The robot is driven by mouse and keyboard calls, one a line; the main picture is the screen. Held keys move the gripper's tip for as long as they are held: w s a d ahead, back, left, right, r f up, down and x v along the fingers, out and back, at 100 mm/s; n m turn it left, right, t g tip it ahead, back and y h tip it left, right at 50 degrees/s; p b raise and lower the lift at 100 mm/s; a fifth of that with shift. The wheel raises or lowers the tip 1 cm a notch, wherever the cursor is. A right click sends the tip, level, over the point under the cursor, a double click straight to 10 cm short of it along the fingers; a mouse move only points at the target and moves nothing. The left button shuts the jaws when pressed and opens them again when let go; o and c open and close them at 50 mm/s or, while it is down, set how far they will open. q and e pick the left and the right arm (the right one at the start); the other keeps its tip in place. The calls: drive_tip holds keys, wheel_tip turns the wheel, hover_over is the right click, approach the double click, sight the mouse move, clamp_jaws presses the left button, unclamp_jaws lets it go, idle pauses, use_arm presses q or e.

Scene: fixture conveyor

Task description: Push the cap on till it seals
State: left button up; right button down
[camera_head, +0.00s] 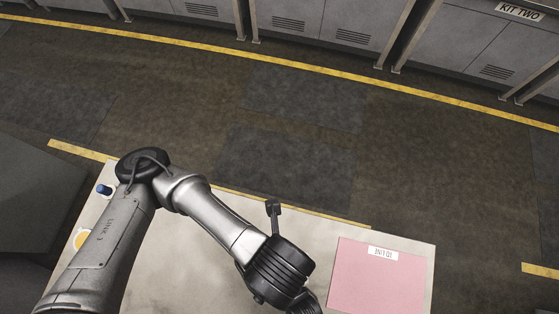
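No cap can be made out for certain. A small dark blue cylindrical thing (104,190) stands on or against a white patch at the table's far left corner; whether it is a cap or a container is too small to tell. A yellow round thing (82,239) on a white patch lies nearer, at the left edge, partly cut off by my arm. My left arm reaches across the table from the bottom left, its elbow beside the blue thing. Its wrist runs out of the bottom edge, so the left gripper is out of view. My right gripper is not in view.
My arm hides much of the table's left half. Beyond lies open dark floor with yellow lines (290,62). Grey cabinets (290,18) line the back. A dark block (35,190) stands at left.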

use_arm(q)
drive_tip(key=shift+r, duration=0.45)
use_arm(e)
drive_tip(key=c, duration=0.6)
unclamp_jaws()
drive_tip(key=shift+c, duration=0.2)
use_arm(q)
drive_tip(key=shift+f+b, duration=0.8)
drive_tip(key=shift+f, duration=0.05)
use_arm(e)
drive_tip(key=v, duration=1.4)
